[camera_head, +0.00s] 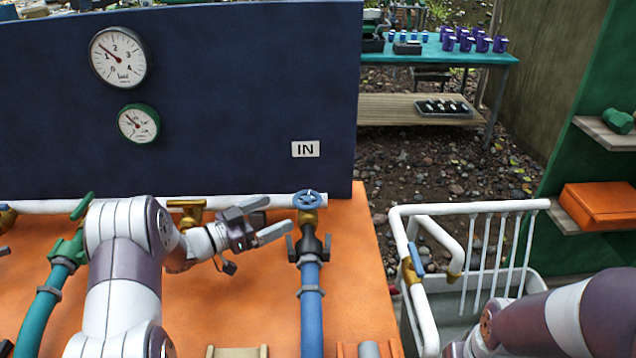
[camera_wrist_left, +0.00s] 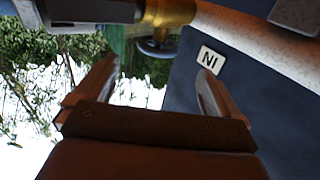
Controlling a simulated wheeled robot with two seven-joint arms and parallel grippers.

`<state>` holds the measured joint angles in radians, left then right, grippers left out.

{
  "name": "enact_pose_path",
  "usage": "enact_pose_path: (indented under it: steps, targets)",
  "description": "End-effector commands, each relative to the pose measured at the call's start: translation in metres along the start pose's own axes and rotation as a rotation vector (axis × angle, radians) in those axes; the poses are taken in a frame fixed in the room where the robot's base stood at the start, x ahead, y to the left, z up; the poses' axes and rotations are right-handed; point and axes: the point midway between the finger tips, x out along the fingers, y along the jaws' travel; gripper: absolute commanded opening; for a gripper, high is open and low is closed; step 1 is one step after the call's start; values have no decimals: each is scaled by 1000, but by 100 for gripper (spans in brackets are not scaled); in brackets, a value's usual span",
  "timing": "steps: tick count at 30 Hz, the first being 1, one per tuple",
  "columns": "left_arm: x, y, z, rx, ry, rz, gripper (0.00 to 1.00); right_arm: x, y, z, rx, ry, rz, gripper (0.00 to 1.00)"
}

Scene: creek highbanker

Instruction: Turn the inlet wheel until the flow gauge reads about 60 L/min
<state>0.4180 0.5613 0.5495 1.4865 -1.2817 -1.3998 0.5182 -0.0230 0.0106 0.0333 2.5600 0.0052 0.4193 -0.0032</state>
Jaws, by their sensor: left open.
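The blue inlet wheel (camera_head: 308,200) sits on a brass valve above a blue hose, below the IN sign (camera_head: 305,149). In the left wrist view the wheel (camera_wrist_left: 155,47) shows beyond my fingers. My left gripper (camera_head: 279,216) is open and empty, just left of the wheel and apart from it. A green-rimmed gauge (camera_head: 138,124) on the dark blue panel has its needle pointing up-left; its marks are too small to read. A larger white gauge (camera_head: 118,57) above it, numbered 0 to 4, has its needle near 1. My right gripper is out of view.
A teal hose (camera_head: 40,310) stands at the left. My right arm (camera_head: 550,320) is by a white railing (camera_head: 470,208). The orange deck (camera_head: 225,300) has bare space in front.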

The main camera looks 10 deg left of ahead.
Motion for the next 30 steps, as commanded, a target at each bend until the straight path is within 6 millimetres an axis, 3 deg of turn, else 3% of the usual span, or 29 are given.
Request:
enact_pose_path:
  steps: [13,18,26,30]
  targets:
    - [102,1,2,0,0,3,97,12,0,2,0,0,0,69]
    - [118,0,1,0,0,0,97,13,0,2,0,0,0,69]
    - [120,0,0,-1,0,-1,97,13,0,2,0,0,0,69]
    - [120,0,0,-1,0,-1,55,13,0,2,0,0,0,69]
